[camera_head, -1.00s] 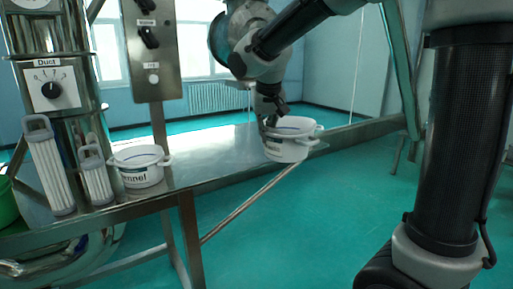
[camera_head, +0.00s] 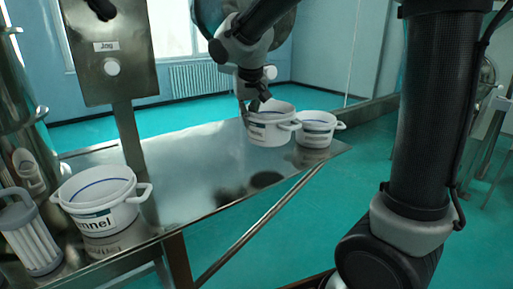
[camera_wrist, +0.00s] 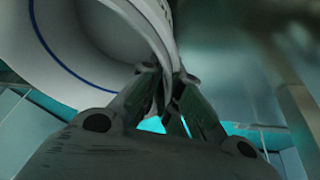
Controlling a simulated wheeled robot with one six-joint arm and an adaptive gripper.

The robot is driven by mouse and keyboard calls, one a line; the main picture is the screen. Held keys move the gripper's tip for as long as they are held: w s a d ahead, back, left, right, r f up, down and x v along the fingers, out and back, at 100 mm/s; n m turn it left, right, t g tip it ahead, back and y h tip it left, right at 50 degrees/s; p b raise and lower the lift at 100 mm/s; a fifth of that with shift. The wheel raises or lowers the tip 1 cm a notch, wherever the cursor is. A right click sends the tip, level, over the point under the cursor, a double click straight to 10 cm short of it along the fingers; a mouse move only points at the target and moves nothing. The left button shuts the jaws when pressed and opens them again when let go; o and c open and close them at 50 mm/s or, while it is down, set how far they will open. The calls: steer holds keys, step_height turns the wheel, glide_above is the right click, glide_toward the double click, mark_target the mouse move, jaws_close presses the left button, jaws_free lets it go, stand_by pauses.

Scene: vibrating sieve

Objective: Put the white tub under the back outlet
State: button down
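A white tub (camera_head: 272,128) with a dark label and a blue line inside its rim hangs at my gripper (camera_head: 258,103). In the wrist view, my gripper (camera_wrist: 170,92) is shut on the wall of this tub (camera_wrist: 75,45), with its blue inner line showing. The tub seems to be above the steel table, apart from the dark patches below it. A second white tub (camera_head: 318,128) is just to its right, partly covered by it. A third white tub (camera_head: 98,205), lettered "nnel", stands on the table at the left. I cannot make out an outlet.
The steel table (camera_head: 205,180) is clear between the left tub and the held tub. A ribbed white filter (camera_head: 32,240) with a grey handle stands at the left edge. A control panel (camera_head: 108,50) on a post rises behind the left tub.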

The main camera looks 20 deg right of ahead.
step_height(320, 180, down, 8)
steer(key=shift+r, duration=0.15)
stand_by(0.3)
steer(key=c, duration=1.6)
jaws_free()
steer(key=shift+c, duration=0.2)
